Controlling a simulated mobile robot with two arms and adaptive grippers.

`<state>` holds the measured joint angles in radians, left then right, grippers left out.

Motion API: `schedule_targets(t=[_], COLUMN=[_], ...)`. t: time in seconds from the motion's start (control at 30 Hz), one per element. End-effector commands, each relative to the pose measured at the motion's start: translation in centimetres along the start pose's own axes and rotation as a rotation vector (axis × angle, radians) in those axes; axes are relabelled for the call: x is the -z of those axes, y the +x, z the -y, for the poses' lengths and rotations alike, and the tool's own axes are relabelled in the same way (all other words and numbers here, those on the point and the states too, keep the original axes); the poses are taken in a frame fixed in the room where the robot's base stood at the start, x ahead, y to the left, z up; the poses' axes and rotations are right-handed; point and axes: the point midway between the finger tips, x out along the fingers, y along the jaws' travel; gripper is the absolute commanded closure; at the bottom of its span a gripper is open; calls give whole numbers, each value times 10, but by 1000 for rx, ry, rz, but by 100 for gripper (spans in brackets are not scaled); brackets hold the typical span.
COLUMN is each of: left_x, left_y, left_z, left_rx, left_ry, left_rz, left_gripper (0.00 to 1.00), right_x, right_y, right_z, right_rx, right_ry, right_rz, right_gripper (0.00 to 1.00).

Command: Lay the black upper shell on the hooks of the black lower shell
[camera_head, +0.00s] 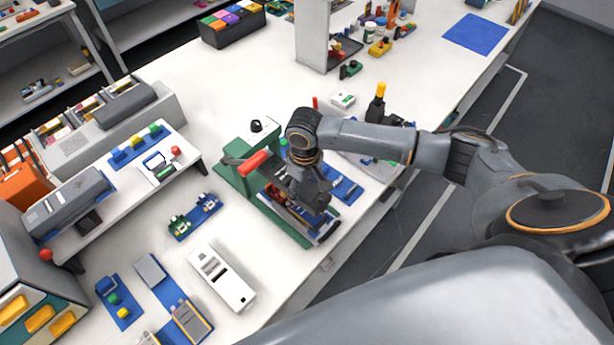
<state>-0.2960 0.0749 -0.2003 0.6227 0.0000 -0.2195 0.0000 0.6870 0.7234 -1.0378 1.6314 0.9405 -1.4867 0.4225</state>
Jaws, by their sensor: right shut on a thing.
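My right gripper (316,206) points down over the front of a green press-like fixture (290,228) near the table's front edge. It is shut on a dark part, which I take to be the black upper shell; the gripper hides most of it. Dark and metallic parts (323,231) lie in the fixture's bed just below, probably with the black lower shell. The hooks are too small and covered to make out, and I cannot tell whether the two shells touch. My left gripper is not in view.
The fixture's red handle (254,161) sticks out close left of my right gripper. A white device (222,277) lies to the left, near small parts on a blue mat (195,217). A black bottle with a yellow cap (376,103) stands behind my forearm.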

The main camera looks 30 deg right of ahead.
Motion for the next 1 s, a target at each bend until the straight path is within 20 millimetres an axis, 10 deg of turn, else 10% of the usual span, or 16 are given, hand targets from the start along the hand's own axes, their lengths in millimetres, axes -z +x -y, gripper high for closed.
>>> schedule_targets(t=[0.57,1.0], left_x=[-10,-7], left_y=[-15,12], left_z=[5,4], left_rx=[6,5], left_ry=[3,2], left_rz=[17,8], left_gripper=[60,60], right_x=[0,0], right_y=[-2,46], right_z=[1,1], right_rx=[2,1], right_ry=[0,0], right_rz=[1,0], right_gripper=[73,73])
